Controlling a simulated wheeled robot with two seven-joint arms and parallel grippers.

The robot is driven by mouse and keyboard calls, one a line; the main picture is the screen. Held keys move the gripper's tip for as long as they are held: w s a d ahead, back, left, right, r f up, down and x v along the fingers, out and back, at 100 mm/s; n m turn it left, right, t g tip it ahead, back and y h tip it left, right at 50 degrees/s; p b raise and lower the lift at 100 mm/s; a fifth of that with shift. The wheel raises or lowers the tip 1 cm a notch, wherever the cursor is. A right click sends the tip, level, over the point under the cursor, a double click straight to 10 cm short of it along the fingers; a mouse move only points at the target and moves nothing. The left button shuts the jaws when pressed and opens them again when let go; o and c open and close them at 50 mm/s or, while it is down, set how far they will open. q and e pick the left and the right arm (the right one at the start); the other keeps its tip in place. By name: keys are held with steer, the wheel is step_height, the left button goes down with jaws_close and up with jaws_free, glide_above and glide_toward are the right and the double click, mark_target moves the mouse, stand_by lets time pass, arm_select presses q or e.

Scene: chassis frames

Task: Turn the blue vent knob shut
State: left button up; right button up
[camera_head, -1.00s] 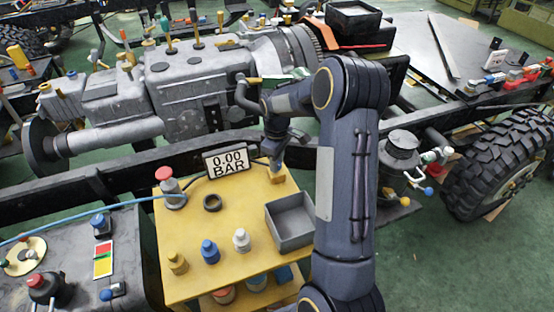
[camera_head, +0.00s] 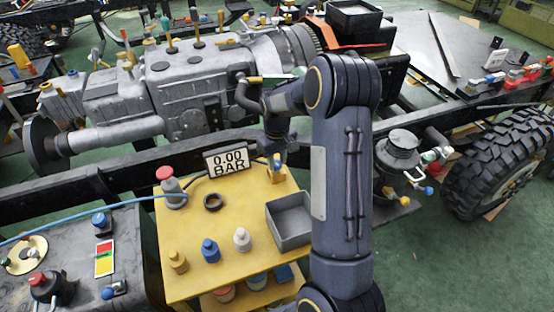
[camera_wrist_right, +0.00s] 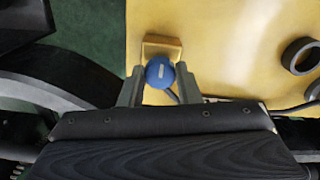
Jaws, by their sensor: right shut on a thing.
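The blue vent knob (camera_wrist_right: 160,72) is a round blue cap with a small pale mark, in front of a yellow block (camera_wrist_right: 161,45) at the edge of the yellow bench (camera_wrist_right: 225,50). My right gripper (camera_wrist_right: 160,75) is shut on the knob, one finger on each side. In the head view my right gripper (camera_head: 277,158) is at the bench's back edge, right of the gauge, and covers most of the knob. My left gripper is not in view.
The bench holds a red-topped cylinder (camera_head: 172,188), a black ring (camera_head: 213,202), a grey tray (camera_head: 290,222) and several small bottles. A dark chassis rail (camera_head: 150,172) runs behind the bench.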

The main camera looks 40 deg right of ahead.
mark_target(277, 163)
steer(key=o, duration=1)
steer(key=shift+r, duration=3.95)
